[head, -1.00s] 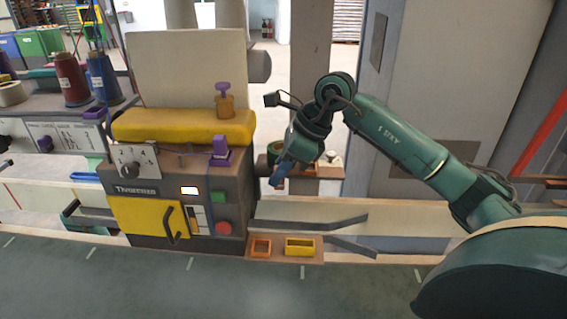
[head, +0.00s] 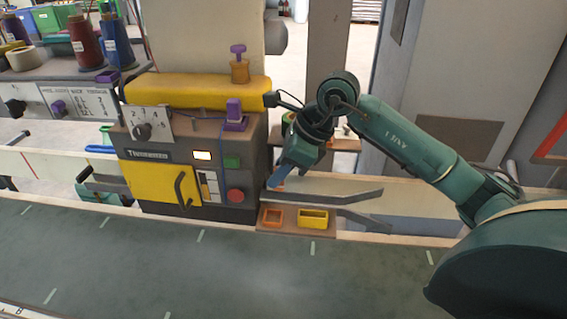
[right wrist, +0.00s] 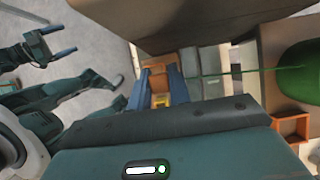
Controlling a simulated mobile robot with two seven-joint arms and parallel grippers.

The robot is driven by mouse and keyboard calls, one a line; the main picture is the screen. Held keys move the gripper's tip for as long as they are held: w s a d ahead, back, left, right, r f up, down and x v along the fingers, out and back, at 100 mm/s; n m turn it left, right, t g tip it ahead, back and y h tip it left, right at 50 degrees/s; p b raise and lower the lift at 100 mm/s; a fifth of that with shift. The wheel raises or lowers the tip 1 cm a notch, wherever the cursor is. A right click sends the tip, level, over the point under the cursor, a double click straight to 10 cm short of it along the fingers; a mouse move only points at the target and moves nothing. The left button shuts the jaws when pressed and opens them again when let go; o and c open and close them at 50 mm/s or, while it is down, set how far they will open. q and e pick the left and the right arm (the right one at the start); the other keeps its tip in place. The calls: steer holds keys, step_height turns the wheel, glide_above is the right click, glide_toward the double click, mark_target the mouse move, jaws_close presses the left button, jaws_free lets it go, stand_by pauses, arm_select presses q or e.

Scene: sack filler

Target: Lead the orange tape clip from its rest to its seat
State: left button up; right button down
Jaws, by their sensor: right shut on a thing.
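My right gripper (head: 276,184) is shut, fingers pointing down, just right of the machine and above the small shelf. In the right wrist view, its blue fingers (right wrist: 157,90) close around an orange piece, the tape clip (right wrist: 157,71). A thin green tape (right wrist: 235,72) runs from the clip to a green roll (right wrist: 302,72) at the right. In the head view the clip is mostly hidden by the fingers. My left gripper (right wrist: 70,40) shows at the upper left of the right wrist view, fingers apart and empty. I cannot tell which part is the seat.
The machine (head: 190,165) has a yellow door and a red button. A small shelf bears an orange tray (head: 271,217) and a yellow tray (head: 313,219). Dark metal guide rails (head: 340,196) stand behind them. The green belt (head: 180,270) in front is clear.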

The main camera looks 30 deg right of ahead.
mark_target(264, 215)
steer(key=shift+s+a+f, duration=0.15)
steer(key=shift+a+f, duration=0.3)
steer(key=shift+f, duration=0.05)
steer(key=shift+s+a+f+b, duration=0.25)
steer(key=shift+a+f+b, duration=0.2)
steer(key=shift+a+f, duration=0.15)
steer(key=shift+f+b, duration=0.65)
steer(key=shift+f, duration=0.1)
steer(key=shift+f+b, duration=0.55)
steer(key=shift+f, duration=0.05)
steer(key=shift+f+b, duration=1.05)
steer(key=shift+f, duration=0.05)
arm_select(q)
steer(key=shift+w+d+f+t+h, duration=0.2)
steer(key=shift+d+f+h, duration=0.1)
steer(key=shift+d, duration=0.2)
steer(key=shift+w+d+f+t+h, duration=0.2)
steer(key=shift+d+f+h, duration=0.1)
steer(key=shift+d, duration=0.2)
arm_select(e)
steer(key=shift+f, duration=0.15)
arm_select(q)
steer(key=shift+a, duration=0.15)
